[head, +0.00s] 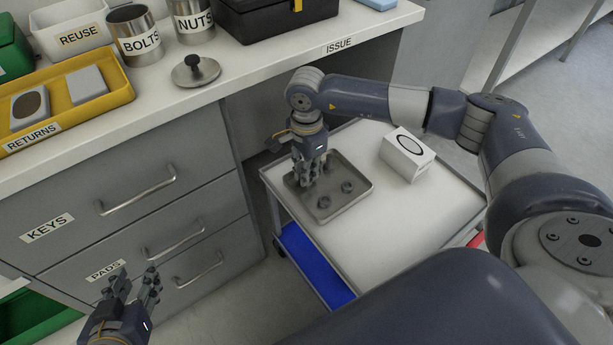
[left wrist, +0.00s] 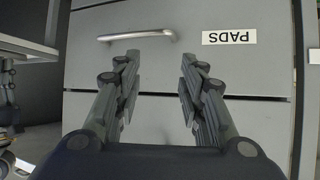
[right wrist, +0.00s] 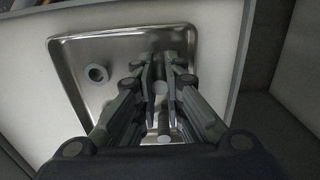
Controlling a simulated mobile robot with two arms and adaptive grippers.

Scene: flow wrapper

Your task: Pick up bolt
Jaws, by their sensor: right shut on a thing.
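The metal tray (head: 345,207) lies on the cart, with small dark pieces in it that look like nuts (head: 347,187). My right gripper (head: 307,184) reaches down into the tray's left part. In the right wrist view its fingers (right wrist: 160,90) are closed around a small pale metal piece, apparently the bolt (right wrist: 160,88); the fingers hide most of it. One nut (right wrist: 97,73) lies apart, left of the fingers. My left gripper (head: 136,286) is open and empty in front of the drawers; in the left wrist view its fingers (left wrist: 157,88) stand wide apart.
The white cart top (head: 430,215) is clear apart from the tray and a white box (head: 407,155). Drawers (head: 140,190) lie below.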

